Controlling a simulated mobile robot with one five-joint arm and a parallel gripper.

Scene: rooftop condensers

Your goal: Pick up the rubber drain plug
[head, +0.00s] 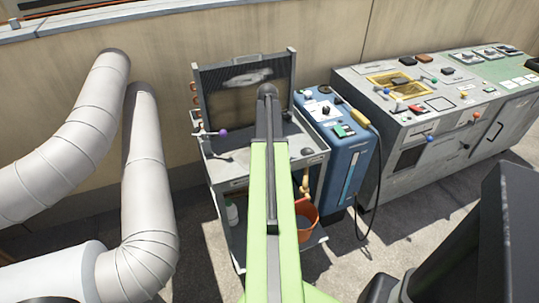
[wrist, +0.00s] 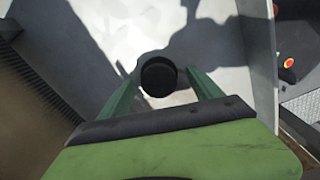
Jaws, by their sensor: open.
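A round black plug (wrist: 158,75), which looks like the rubber drain plug, sits over the pale grey tray surface (wrist: 215,50) in the wrist view. My gripper (wrist: 163,72) is open, with one green finger on each side of the plug. The plug lies between the fingertips, nearer the left one. I cannot tell whether either finger touches it. In the head view my green arm reaches over the grey cart (head: 235,168) and hides part of its top; I cannot make out the plug there for sure.
A finned coil panel (head: 222,82) stands at the cart's back. A purple-knobbed tool (head: 222,132) lies at its left. A blue machine (head: 345,150) with a yellow-handled lead stands right of it. Large white ducts (head: 148,180) are at left, a control bench (head: 430,120) at right.

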